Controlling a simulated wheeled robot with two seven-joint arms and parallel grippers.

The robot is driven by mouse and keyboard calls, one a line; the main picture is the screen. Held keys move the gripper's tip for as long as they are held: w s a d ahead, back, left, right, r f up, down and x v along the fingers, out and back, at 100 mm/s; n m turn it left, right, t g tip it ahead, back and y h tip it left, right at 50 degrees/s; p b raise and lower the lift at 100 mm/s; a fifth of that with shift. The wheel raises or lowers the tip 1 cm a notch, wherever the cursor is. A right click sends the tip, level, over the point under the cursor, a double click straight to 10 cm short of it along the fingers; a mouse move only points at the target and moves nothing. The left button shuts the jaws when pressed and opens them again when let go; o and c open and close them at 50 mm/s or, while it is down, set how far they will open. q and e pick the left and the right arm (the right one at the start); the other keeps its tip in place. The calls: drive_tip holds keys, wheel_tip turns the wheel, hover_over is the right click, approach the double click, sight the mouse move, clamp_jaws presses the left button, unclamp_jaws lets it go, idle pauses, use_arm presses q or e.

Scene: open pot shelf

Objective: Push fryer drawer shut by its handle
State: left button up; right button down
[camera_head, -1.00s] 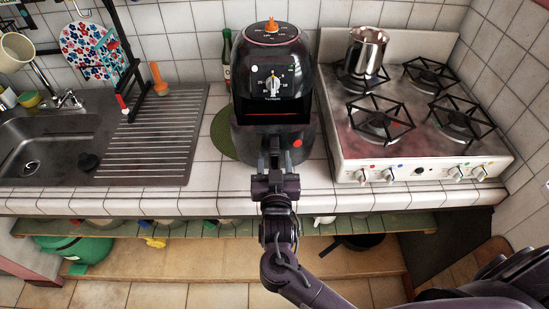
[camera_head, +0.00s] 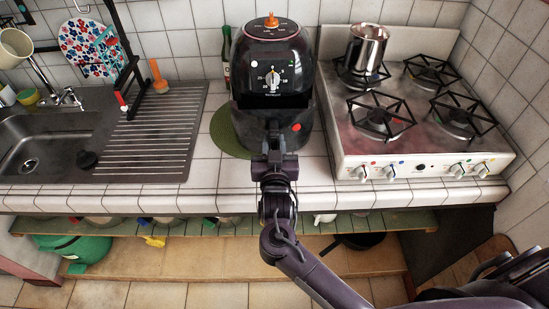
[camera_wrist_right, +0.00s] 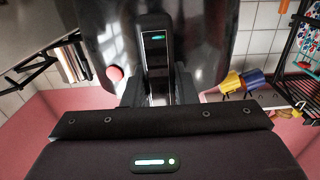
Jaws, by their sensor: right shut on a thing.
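The black air fryer (camera_head: 265,58) with an orange top knob stands on the tiled counter, left of the stove. Its drawer front (camera_head: 292,133) with a red dot is at the lower front. My right gripper (camera_head: 273,152) is shut on the drawer handle (camera_head: 273,131), straight in front of the fryer. In the right wrist view the handle (camera_wrist_right: 155,55) stands upright between the fingers (camera_wrist_right: 155,92). My left gripper is not in view.
The stove (camera_head: 425,145) with a metal pot (camera_head: 366,50) is close at the right. A green round mat (camera_head: 226,140) and a bottle (camera_head: 226,58) are beside the fryer. The sink (camera_head: 40,150) and drainboard are at the left. The counter in front of the fryer is clear.

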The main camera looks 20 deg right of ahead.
sight(274, 121)
drive_tip(key=b+x, duration=0.2)
drive_tip(key=x, duration=0.5)
drive_tip(key=shift+f, duration=0.15)
drive_tip(key=shift+w+d, duration=0.1)
drive_tip(key=shift+w, duration=0.25)
drive_tip(key=shift+d+r, duration=0.1)
drive_tip(key=shift+r, duration=0.35)
drive_tip(key=c, duration=1.5)
unclamp_jaws()
drive_tip(key=o, duration=0.3)
drive_tip(key=shift+w+f, duration=0.3)
drive_tip(key=shift+f, duration=0.05)
drive_tip(key=shift+o, duration=0.2)
drive_tip(key=shift+b+v, duration=1.05)
drive_tip(key=shift+v, duration=2.95)
drive_tip(key=shift+r, duration=0.1)
